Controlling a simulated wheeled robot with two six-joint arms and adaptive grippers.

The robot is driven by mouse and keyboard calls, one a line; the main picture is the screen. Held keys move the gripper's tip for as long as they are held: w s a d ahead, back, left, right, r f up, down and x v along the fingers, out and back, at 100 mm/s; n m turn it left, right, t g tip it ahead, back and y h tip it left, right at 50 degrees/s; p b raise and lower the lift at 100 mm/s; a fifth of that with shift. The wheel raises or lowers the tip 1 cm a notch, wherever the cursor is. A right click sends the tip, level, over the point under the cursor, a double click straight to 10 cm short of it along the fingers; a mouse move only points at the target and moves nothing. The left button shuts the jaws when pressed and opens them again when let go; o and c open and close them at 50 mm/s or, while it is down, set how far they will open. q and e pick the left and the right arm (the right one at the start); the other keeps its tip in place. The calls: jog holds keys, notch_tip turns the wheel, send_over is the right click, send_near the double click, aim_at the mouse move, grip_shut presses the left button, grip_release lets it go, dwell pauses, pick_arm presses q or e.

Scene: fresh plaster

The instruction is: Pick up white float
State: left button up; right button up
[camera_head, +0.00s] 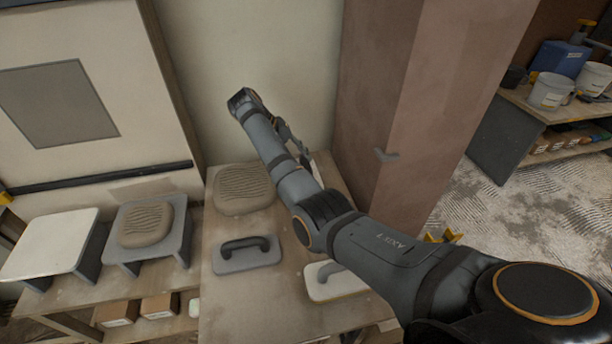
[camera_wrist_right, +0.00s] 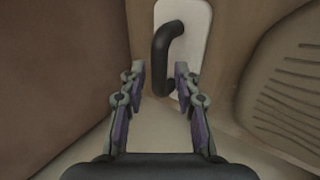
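A white float with a black handle (camera_wrist_right: 192,32) lies at the top middle of the right wrist view. In the head view a pale sliver beside my right arm may be part of it; the arm hides the rest. My right gripper (camera_wrist_right: 159,82) is open and empty, its two fingers apart. The near end of the handle shows between or just beyond the fingertips; I see no grip on it. In the head view the right gripper (camera_head: 296,150) hangs below the wrist near the wall, over the table's back part. My left gripper is not in view.
On the table (camera_head: 260,310) are a grey float (camera_head: 230,263), a pale float with grey handle (camera_head: 322,294) partly behind my arm, and a ridged plaster mound (camera_head: 243,190). A brown column (camera_head: 430,100) stands close on the right. A shelf (camera_head: 560,112) holds buckets.

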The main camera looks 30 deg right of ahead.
aim_at(305, 163)
jog(key=b+x, duration=0.1)
jog(key=x, duration=0.1)
jog(key=shift+f, duration=0.35)
jog(key=shift+d+f, duration=0.65)
jog(key=shift+d, duration=0.1)
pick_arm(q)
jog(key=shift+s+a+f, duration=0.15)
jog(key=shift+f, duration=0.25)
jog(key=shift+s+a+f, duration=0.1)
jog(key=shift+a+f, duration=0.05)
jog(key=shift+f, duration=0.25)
pick_arm(e)
jog(key=shift+s, duration=0.1)
jog(key=shift+c, duration=1.1)
grip_shut()
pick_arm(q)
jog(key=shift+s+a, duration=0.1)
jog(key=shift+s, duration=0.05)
